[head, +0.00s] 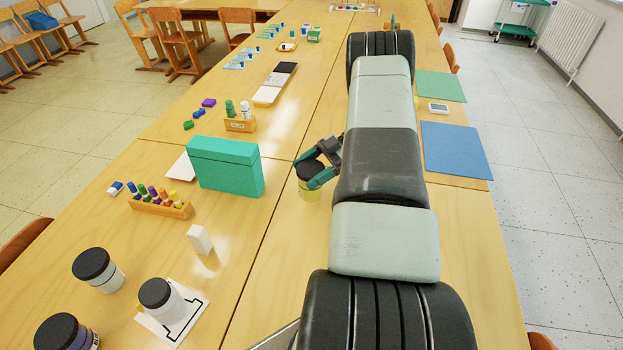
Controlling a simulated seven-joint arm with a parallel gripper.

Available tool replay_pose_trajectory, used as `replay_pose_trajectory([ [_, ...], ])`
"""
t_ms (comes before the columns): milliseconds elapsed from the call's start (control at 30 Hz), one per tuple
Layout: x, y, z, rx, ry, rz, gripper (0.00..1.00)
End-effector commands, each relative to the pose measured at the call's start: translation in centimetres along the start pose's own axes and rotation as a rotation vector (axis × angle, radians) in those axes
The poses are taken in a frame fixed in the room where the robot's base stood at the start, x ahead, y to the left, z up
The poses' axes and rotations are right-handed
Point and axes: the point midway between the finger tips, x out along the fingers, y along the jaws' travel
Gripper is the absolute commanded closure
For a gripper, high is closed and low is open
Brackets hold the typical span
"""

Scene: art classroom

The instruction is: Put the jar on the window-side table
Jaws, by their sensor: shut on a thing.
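A jar with a dark lid and a pale yellow body (309,191) is between the fingers of my gripper (318,173). The teal fingertips are shut around it near the lid. The jar is upright, just right of the seam between the two table rows. I cannot tell whether its base touches the tabletop. My arm hides part of the table to its right. The right-hand table row (465,240) is on the side of the radiator; no window shows, so I cannot confirm it is the window-side table.
Three other dark-lidded jars stand at the front left, one (160,297) on an outlined white card (190,318). A teal box (225,166), a marker rack (160,206) and a white block (200,240) are left of the seam. A blue sheet (456,150) lies right of my arm.

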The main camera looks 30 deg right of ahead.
Motion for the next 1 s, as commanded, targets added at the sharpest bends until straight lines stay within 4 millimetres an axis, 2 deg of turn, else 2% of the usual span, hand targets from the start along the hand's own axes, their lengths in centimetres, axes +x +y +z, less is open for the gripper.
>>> replay_pose_trajectory([
  [100, 0.8, -0.1, 1.8, 0.002, 0.002, -0.001, 0.93],
  [200, 1.1, 0.0, 2.6, 0.0, 0.002, 0.0, 0.93],
  [567, 1.3, 0.0, 3.0, 0.001, 0.001, -0.001, 0.93],
  [600, 1.2, 0.0, 3.0, 0.001, 0.0, 0.0, 0.17],
  [700, 1.2, 0.0, 3.0, 0.002, 0.0, 0.0, 0.02],
  [733, 1.2, 0.0, 3.0, 0.002, 0.0, 0.0, 0.0],
  [1000, 1.1, 0.0, 2.7, 0.001, 0.001, 0.001, 0.0],
])
